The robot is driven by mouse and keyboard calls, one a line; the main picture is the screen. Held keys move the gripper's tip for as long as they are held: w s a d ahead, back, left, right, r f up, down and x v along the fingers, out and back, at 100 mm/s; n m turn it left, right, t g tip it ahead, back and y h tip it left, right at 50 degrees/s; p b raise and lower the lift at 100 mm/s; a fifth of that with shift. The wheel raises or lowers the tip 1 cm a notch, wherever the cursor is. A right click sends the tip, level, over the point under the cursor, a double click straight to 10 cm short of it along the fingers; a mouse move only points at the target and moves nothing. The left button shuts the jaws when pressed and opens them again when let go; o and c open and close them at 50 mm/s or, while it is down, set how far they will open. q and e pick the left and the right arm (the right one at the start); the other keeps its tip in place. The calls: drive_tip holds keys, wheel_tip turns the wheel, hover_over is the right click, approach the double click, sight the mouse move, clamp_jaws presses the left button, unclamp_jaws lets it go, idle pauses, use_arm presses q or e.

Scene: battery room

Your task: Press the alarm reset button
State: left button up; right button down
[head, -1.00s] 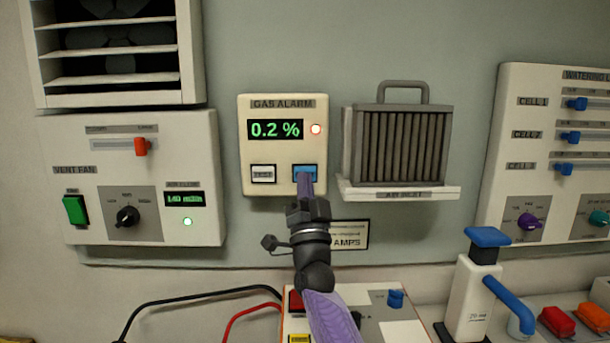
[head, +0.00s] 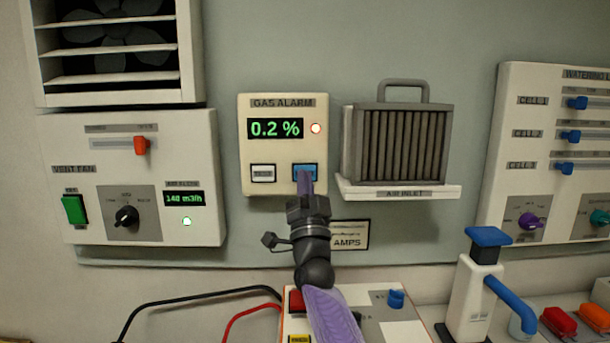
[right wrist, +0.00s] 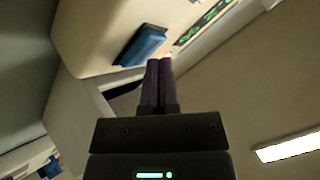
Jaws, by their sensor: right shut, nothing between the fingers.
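The gas alarm box (head: 283,150) is on the wall at the middle of the head view. It reads 0.2 % and its round lamp (head: 316,128) glows red. A blue button (head: 305,168) is at its lower right, beside a white button (head: 263,173). My right gripper (head: 304,180) is shut and empty, its purple fingers pointing up in front of the blue button's lower part. In the right wrist view the blue button (right wrist: 143,45) shows just left of the shut fingertips (right wrist: 160,62). I cannot tell whether they touch it. My left gripper is not in view.
The vent fan panel (head: 145,225) is at the left under the louvred fan. The air inlet filter (head: 402,145) sits on a shelf close to the right of the alarm box. Below are a panel with cables and a white blue-topped dispenser (head: 470,300).

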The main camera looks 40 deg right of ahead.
drive_tip(key=shift+w+d+b, duration=0.25)
drive_tip(key=shift+w+b, duration=0.05)
drive_tip(key=shift+b, duration=0.15)
idle(0.3)
idle(0.3)
drive_tip(key=shift+s+a+p, duration=0.55)
drive_tip(key=shift+s+p, duration=0.1)
drive_tip(key=shift+p, duration=0.35)
drive_tip(key=s+a+p, duration=0.3)
drive_tip(key=p, duration=0.1)
drive_tip(key=shift+s+a, duration=0.1)
drive_tip(key=shift+s, duration=0.3)
